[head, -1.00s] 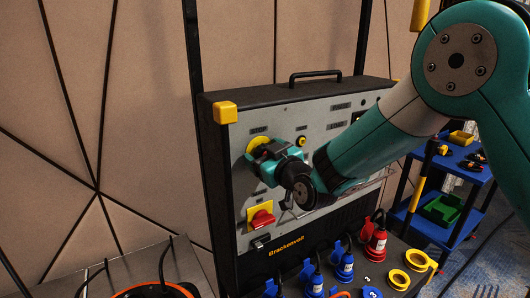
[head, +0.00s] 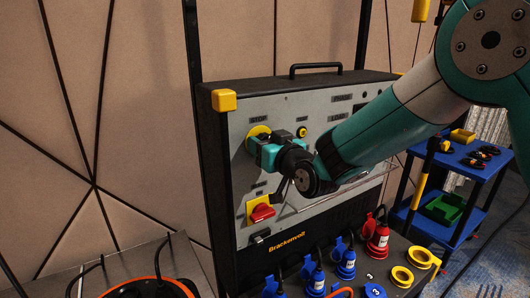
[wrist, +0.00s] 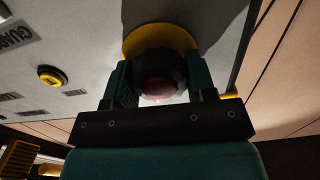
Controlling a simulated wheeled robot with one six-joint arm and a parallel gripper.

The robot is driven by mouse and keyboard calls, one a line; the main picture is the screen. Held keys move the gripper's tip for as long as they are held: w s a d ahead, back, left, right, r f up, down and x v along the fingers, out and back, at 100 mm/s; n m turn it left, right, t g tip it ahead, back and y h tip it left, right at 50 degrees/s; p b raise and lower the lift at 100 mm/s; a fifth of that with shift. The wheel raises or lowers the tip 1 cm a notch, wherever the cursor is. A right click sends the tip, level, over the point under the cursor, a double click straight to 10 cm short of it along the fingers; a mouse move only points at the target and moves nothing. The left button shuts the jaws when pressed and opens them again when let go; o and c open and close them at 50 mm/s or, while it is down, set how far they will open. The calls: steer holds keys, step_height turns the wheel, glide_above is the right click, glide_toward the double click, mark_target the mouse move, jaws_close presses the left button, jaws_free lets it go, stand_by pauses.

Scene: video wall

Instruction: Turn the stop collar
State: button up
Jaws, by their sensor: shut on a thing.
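The stop collar (wrist: 160,66) is a dark round ring in front of a yellow disc (wrist: 160,38) on the grey panel. A dull red button (wrist: 159,88) shows inside it in the wrist view. My gripper (wrist: 160,76) is shut on the collar, with one teal finger on each side. In the head view my gripper (head: 258,151) is up against the panel's upper left, under the STOP label (head: 259,119). There it hides the collar, and only the upper part of the yellow disc (head: 258,132) shows.
A red rotary switch (head: 262,212) on a yellow plate sits just below my gripper. A small yellow-ringed button (head: 302,132) is to the right. Red and blue plugs (head: 345,264) and yellow rings (head: 402,277) stand on the ledge below. A blue cart (head: 455,165) is at right.

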steer(key=m+b, duration=0.2)
steer(key=m, duration=0.1)
steer(key=shift+f+m+b, duration=0.1)
steer(key=shift+m+b, duration=0.2)
steer(key=shift+b, duration=0.1)
steer(key=shift+m+b, duration=0.4)
steer(key=shift+m, duration=0.2)
steer(key=o, duration=0.9)
steer(key=shift+o, duration=0.2)
steer(key=b+v, duration=0.5)
steer(key=v, duration=1.2)
steer(key=shift+d, duration=0.25)
steer(key=shift+s, duration=0.15)
